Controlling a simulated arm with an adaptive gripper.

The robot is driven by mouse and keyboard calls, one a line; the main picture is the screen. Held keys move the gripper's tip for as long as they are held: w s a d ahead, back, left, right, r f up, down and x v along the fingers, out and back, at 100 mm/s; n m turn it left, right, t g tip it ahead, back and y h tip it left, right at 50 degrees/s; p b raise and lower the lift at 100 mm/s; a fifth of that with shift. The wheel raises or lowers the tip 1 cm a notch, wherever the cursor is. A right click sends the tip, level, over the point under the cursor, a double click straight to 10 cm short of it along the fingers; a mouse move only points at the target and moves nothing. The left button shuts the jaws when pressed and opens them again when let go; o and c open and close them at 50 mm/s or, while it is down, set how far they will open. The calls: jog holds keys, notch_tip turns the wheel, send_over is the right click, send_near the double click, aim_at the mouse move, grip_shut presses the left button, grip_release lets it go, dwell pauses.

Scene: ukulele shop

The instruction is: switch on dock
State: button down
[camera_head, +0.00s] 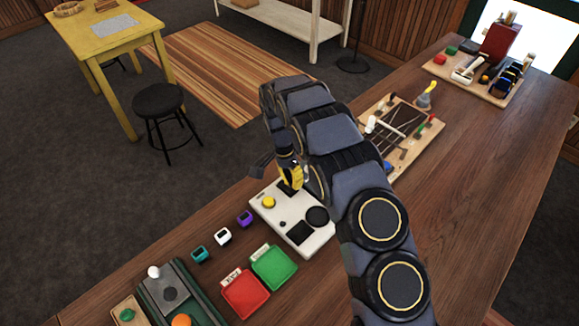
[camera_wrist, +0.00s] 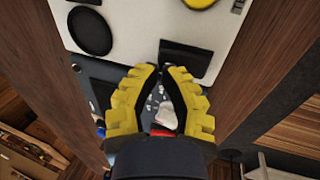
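The dock appears to be the white flat unit (camera_head: 265,217) on the wooden counter. It carries a yellow round button (camera_head: 268,202), a black disc (camera_head: 317,215), a black square and a small black knob (camera_head: 283,223). A dark block stands at its far edge. In the wrist view, the dock's white top (camera_wrist: 140,30) shows the black disc (camera_wrist: 90,30), part of the yellow button (camera_wrist: 200,3) and the dark block (camera_wrist: 185,58). My arm hides the dock's far right part.
Small teal, white and purple blocks (camera_head: 222,236) lie left of the dock. Red (camera_head: 245,293) and green (camera_head: 273,267) trays are in front. A board with an instrument body (camera_head: 388,128) lies behind my arm. The counter's right side (camera_head: 480,180) is clear.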

jog(key=shift+s+d+f, duration=0.1)
jog(key=shift+f, duration=0.2)
jog(key=shift+f+t+y, duration=0.3)
dwell(0.3)
jog(key=shift+w+a+r, duration=0.35)
jog(key=shift+w+a, duration=0.1)
dwell(0.3)
notch_tip(320, 180, up, 14)
dwell(0.5)
